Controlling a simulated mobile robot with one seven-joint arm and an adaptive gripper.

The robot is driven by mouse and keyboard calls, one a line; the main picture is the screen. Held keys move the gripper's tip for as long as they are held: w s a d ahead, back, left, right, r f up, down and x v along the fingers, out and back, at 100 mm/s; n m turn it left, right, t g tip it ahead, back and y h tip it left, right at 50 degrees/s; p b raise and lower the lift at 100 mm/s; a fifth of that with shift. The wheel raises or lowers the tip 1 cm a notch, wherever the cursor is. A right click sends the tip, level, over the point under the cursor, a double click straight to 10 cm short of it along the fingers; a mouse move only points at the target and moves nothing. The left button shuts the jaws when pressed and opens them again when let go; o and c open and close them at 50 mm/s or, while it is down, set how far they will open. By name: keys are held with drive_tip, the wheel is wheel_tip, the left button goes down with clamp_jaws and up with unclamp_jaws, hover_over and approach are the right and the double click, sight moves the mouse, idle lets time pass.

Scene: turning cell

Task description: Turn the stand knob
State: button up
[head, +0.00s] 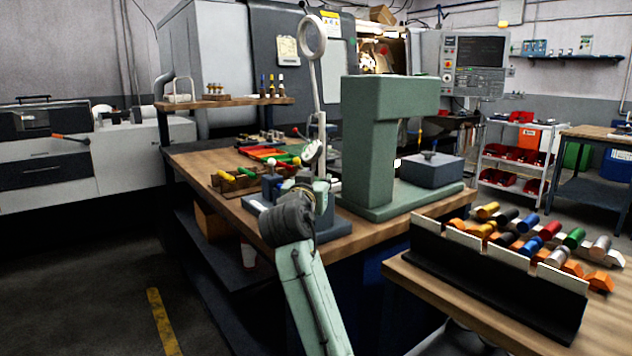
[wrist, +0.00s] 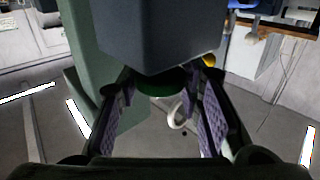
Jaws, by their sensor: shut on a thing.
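In the wrist view, my gripper (wrist: 162,95) has its two purple-padded fingers on either side of a dark green round knob (wrist: 158,86), closed on it. The knob sits against the end of a large dark grey block (wrist: 150,35), and its far side is hidden. In the head view, my dark wrist (head: 288,220) is at the front corner of the wooden bench, in front of the stand (head: 322,165). The stand has an upright pole, a dial (head: 312,151) and a white ring (head: 312,36) above. My wrist hides the knob and fingertips in this view.
A big green C-shaped frame (head: 368,150) stands just right of the stand. Red and green trays (head: 268,153) and tools lie behind it on the bench (head: 205,160). A black rack (head: 490,283) with several coloured cylinders is at the right front. Open floor lies at the left.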

drive_tip(key=shift+f+m+g+h, duration=0.1)
drive_tip(key=shift+m+g+h, duration=0.4)
drive_tip(key=shift+m+h, duration=0.85)
drive_tip(key=shift+h, duration=0.45)
drive_tip(key=o, duration=1.1)
drive_tip(key=v, duration=1.2)
